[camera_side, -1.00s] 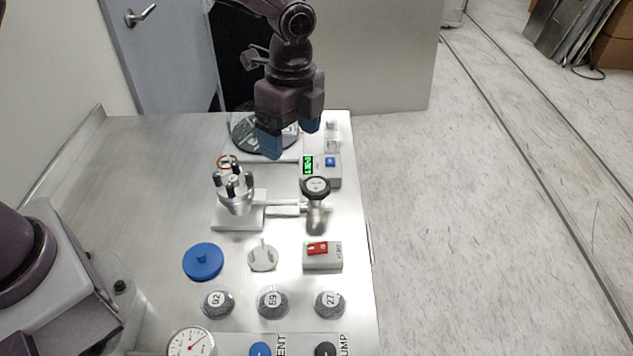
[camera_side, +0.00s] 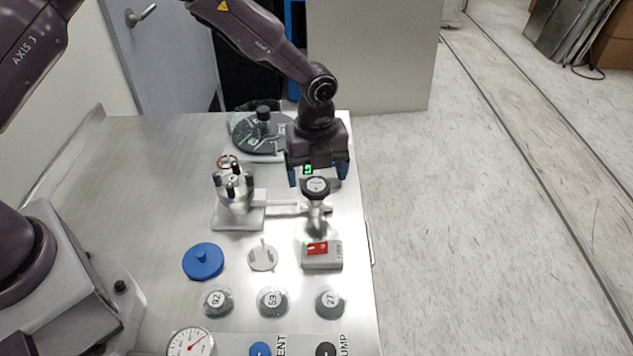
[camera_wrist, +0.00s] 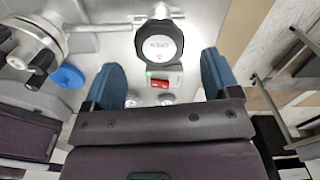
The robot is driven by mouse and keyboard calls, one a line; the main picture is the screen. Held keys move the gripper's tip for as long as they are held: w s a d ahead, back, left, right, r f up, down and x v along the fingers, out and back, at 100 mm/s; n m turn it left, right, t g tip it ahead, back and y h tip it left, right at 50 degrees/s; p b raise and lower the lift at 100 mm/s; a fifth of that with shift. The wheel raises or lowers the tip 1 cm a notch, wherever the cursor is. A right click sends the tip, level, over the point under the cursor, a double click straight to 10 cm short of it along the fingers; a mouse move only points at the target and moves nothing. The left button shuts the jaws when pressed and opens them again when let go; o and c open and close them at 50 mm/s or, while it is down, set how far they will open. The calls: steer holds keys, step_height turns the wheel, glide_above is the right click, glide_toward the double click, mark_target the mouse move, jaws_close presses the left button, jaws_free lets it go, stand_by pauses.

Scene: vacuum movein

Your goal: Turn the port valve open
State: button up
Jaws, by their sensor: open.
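The port valve has a round black knob (camera_side: 316,187) with a pale marked cap, standing on a metal fitting joined by a tube to the chamber (camera_side: 236,192). In the wrist view the knob (camera_wrist: 159,42) is ahead, between the two blue fingers in picture width but beyond their tips. My gripper (camera_side: 318,177) is open and empty, with its blue fingers spread at either side just behind and above the knob. I see no contact between fingers and knob.
A grey box with a red switch (camera_side: 318,248) stands in front of the valve. A blue disc (camera_side: 203,261), a small pale disc (camera_side: 263,257) and several numbered jars (camera_side: 273,301) lie nearer. A dark round plate (camera_side: 262,133) is at the back. The table's right edge is close to the valve.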

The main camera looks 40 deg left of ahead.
mark_target(317, 187)
steer(key=shift+f, duration=1.6)
steer(key=c, duration=0.9)
